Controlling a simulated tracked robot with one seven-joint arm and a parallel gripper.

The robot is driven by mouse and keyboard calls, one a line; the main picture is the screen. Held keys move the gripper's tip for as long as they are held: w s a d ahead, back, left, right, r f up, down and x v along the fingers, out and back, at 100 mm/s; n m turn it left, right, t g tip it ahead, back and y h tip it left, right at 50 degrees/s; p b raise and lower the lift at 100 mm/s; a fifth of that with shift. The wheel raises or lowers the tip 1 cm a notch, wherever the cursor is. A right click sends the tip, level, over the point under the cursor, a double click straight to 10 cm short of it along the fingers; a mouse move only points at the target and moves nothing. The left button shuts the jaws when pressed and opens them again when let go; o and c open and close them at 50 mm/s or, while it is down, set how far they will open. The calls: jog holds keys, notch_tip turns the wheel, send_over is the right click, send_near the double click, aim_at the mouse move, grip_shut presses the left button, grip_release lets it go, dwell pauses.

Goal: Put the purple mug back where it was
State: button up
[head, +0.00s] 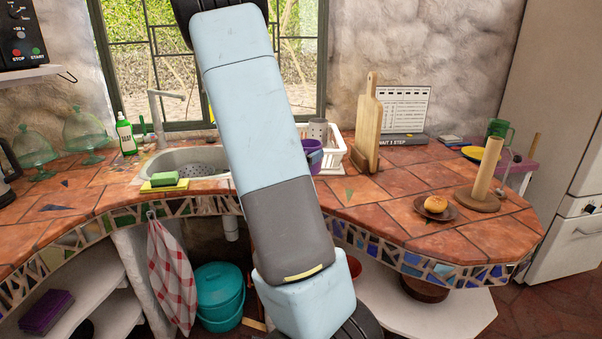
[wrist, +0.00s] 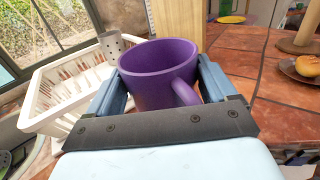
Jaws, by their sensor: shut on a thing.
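The purple mug (wrist: 154,82) is upright between the two fingers of my gripper (wrist: 165,90) in the wrist view, with its handle toward the camera and slightly right. My gripper is shut on it. In the head view the mug (head: 312,154) shows partly behind my arm, in front of the white dish rack. My gripper is hidden behind my arm there. I cannot tell whether the mug touches the counter.
The white dish rack (wrist: 66,90) with a grey perforated cup (wrist: 111,44) is just left of the mug. A wooden board (head: 367,118) stands behind it. A bun on a dish (head: 451,212) and a wooden post (head: 487,172) are right. Tiled counter (head: 365,200) between is clear.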

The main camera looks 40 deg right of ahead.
jog(key=shift+w+d+f, duration=0.6)
jog(key=shift+w+f, duration=0.35)
jog(key=shift+f, duration=0.65)
jog(key=shift+w+d+f, duration=0.55)
jog(key=shift+w+f, duration=0.35)
jog(key=shift+f, duration=0.75)
jog(key=shift+w+d+f, duration=0.6)
jog(key=shift+w+f, duration=0.35)
jog(key=shift+f, duration=0.65)
jog(key=shift+f, duration=0.1)
jog(key=o, duration=1.5)
jog(key=shift+c, duration=0.2)
